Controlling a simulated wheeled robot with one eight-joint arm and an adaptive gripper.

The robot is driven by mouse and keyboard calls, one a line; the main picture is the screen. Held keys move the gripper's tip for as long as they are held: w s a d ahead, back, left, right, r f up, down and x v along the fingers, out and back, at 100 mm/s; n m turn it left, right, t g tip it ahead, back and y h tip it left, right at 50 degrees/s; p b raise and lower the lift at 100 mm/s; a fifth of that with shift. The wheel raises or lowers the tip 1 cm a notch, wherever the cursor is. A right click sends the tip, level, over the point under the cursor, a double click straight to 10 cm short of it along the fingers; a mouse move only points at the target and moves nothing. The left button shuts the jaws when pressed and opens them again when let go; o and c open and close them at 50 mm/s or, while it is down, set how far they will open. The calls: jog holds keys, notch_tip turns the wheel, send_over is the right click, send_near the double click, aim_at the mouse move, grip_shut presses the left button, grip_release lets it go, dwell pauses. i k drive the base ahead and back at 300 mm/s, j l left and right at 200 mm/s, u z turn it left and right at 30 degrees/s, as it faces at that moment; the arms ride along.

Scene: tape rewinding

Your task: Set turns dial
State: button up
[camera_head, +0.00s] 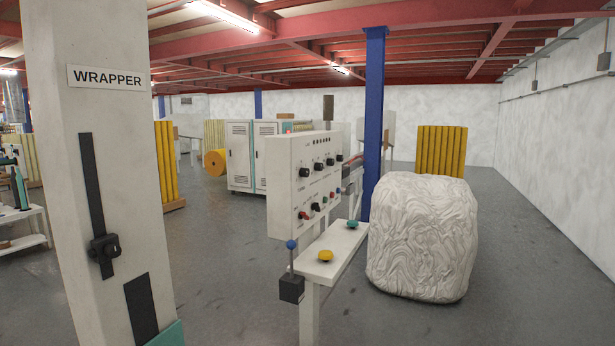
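A white control panel (283,190) stands on a post in the middle of the head view, its face turned to the right. A row of black dials crosses its upper face; the nearest dial (303,172) is at the left end. Below is a row of smaller red, black and green controls, with a red one (303,215) at the left. The labels are too small to read, so I cannot tell which dial sets the turns. My gripper is not in view.
A white shelf (318,268) below the panel holds a yellow button (325,256) and a green one (352,224). A blue-knobbed lever (291,245) stands at its left. A white wrapped bale (422,240) is to the right; a column marked WRAPPER (100,180) stands left.

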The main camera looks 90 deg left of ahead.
aim_at(305, 172)
jog(key=j+u, duration=0.15)
jog(key=u, duration=0.3)
jog(key=j+u, duration=0.15)
jog(key=u, duration=0.25)
jog(key=i+j+u, duration=0.1)
jog(key=u, duration=0.35)
jog(key=j+u, duration=0.1)
jog(key=u, duration=0.35)
jog(key=i, duration=0.05)
